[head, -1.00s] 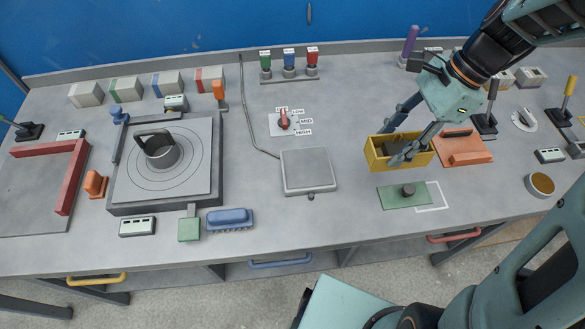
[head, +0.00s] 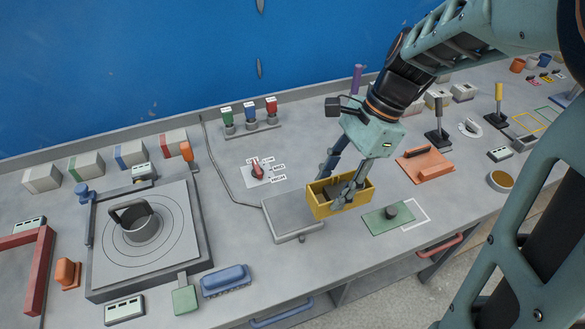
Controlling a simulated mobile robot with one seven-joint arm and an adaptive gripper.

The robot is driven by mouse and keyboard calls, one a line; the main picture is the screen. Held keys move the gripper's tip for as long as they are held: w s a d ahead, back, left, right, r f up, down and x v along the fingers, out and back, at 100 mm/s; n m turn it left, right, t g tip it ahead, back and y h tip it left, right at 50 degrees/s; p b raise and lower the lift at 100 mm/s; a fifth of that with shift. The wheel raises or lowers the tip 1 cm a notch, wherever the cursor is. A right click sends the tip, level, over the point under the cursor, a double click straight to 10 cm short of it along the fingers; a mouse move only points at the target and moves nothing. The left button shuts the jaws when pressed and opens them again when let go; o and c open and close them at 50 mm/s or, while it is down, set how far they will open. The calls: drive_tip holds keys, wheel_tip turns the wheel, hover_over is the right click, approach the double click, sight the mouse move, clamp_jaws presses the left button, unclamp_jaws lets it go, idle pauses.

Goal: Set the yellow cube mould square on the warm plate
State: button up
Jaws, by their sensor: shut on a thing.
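The yellow cube mould (head: 346,207), an open-topped box with dark compartments, is in my gripper (head: 333,190). My gripper points down and is shut on the mould, its fingers reaching into and over the box. The warm plate (head: 284,217), a small grey square plate with a cable, lies just left of the mould. In the head view the mould's left end overlaps the plate's right edge. I cannot tell whether the mould touches anything below it. The plate's right part is partly hidden.
A red dial (head: 257,168) sits behind the plate. A green plate with a black knob (head: 391,212) lies right of the mould, and an orange lidded block (head: 424,165) beyond it. A blue brush (head: 225,281) and a round-ringed platform with a pot (head: 140,226) stand left.

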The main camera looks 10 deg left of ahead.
drive_tip(key=w+a+f, duration=0.1)
drive_tip(key=a+f, duration=0.1)
drive_tip(key=a, duration=0.1)
drive_tip(key=w+a+f, duration=0.1)
drive_tip(key=a+f, duration=0.2)
drive_tip(key=a, duration=0.1)
drive_tip(key=w+a+f+p, duration=0.1)
drive_tip(key=a+f, duration=0.2)
drive_tip(key=shift+w+a+f, duration=0.25)
drive_tip(key=shift+w+a, duration=0.1)
drive_tip(key=shift+w, duration=0.05)
drive_tip(key=shift+a+f, duration=0.15)
drive_tip(key=shift+f, duration=1.55)
drive_tip(key=shift+f, duration=0.1)
drive_tip(key=o, duration=1.3)
